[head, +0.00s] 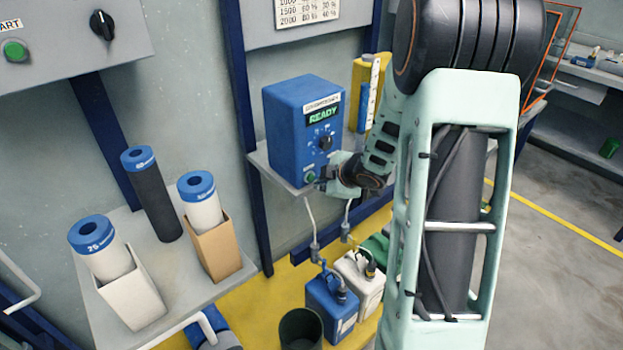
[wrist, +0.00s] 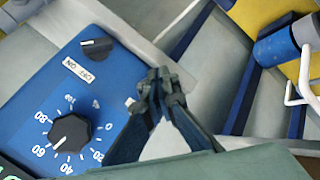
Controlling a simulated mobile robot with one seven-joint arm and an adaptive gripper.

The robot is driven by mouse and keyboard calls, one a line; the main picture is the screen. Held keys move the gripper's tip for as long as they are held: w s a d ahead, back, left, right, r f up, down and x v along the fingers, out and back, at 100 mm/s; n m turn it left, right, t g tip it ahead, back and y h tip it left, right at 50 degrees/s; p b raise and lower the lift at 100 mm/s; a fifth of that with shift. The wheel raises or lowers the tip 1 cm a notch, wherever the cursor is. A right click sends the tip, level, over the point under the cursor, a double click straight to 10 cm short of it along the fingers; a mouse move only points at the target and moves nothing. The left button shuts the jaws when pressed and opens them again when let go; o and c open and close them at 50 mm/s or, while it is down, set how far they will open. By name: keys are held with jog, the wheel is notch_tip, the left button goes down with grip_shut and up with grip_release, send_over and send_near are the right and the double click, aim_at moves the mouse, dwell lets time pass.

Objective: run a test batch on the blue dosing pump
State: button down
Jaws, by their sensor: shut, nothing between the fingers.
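The blue dosing pump (head: 290,135) sits on a wall shelf, its display (head: 323,115) reading READY in green. Its face has a black knob (head: 325,143) and a green button (head: 310,177) low down. The wrist view shows the black dial (wrist: 70,133) with a number scale; its white pointer line is toward the lower left, roughly near 60. A black switch (wrist: 97,47) beside it has an OFF/ON label. My gripper (head: 328,180) is shut and empty, close to the pump's lower front; its fingertips (wrist: 160,78) hide part of the face. Contact cannot be told.
A measuring column (head: 374,95) stands right of the pump. Below are a blue canister (head: 330,310) and a white canister (head: 360,283) with hoses. Left, a shelf holds blue-capped cartridges (head: 150,195). A control panel (head: 70,35) with a green button is upper left.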

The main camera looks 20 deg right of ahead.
jog(key=shift+w+a, duration=0.1)
jog(key=shift+w, duration=0.05)
jog(key=shift+w, duration=0.25)
jog(key=shift+w+a, duration=0.25)
jog(key=shift+w, duration=0.25)
dwell(0.8)
jog(key=shift+s, duration=0.15)
jog(key=shift+s+d, duration=0.35)
jog(key=shift+s, duration=0.4)
jog(key=shift+s, duration=0.1)
jog(key=s, duration=0.1)
jog(key=s+d, duration=0.1)
jog(key=s, duration=0.1)
jog(key=s+d, duration=0.1)
jog(key=shift+s, duration=0.2)
jog(key=shift+a, duration=0.15)
dwell(0.5)
